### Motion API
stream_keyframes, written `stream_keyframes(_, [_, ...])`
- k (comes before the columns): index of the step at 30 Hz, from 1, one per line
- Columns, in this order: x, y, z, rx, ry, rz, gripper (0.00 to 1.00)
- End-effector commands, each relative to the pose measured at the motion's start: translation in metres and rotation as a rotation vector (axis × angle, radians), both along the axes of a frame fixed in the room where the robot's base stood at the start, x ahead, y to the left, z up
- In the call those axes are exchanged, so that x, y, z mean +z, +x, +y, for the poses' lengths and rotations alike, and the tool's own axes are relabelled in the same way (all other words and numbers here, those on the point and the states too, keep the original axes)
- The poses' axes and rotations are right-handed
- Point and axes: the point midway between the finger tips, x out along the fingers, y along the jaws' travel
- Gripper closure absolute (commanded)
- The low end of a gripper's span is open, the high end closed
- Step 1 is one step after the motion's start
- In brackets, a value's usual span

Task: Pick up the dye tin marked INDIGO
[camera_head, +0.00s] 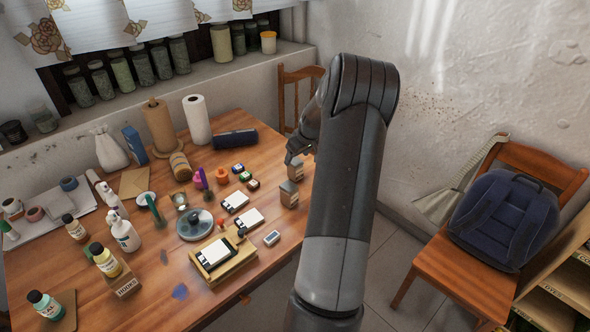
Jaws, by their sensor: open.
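Two small tins with dark tops and brownish sides stand near the table's right edge, a nearer tin (289,194) and a farther tin (295,171). Their labels are too small to read, so I cannot tell which, if either, is marked INDIGO. My gripper (293,157) is partly hidden by my arm. It is open and just above and behind the farther tin, with nothing seen between its fingers. I cannot tell whether it touches that tin.
The wooden table (185,262) is crowded on the left with bottles and holds white-labelled pads in the middle. A dark blue roll (235,138) lies behind the tins. A chair with a blue backpack (505,212) stands at the right. A wooden chair (284,99) stands behind the table.

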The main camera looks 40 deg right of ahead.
Motion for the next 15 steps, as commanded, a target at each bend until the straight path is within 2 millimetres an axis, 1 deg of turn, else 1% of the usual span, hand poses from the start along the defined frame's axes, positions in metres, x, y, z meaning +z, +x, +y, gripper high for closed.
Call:
stream_keyframes(1, [-0.010,0.003,0.001,0.001,0.003,0.003,0.34])
stream_keyframes(3, [-0.019,0.008,0.000,0.000,0.001,0.001,0.34])
stream_keyframes(6, [-0.029,0.012,0.000,0.001,0.001,0.002,0.34])
stream_keyframes(11, [-0.038,0.015,-0.001,0.000,0.000,0.002,0.34])
stream_keyframes(15, [-0.056,0.020,-0.006,0.000,0.002,0.002,0.34])
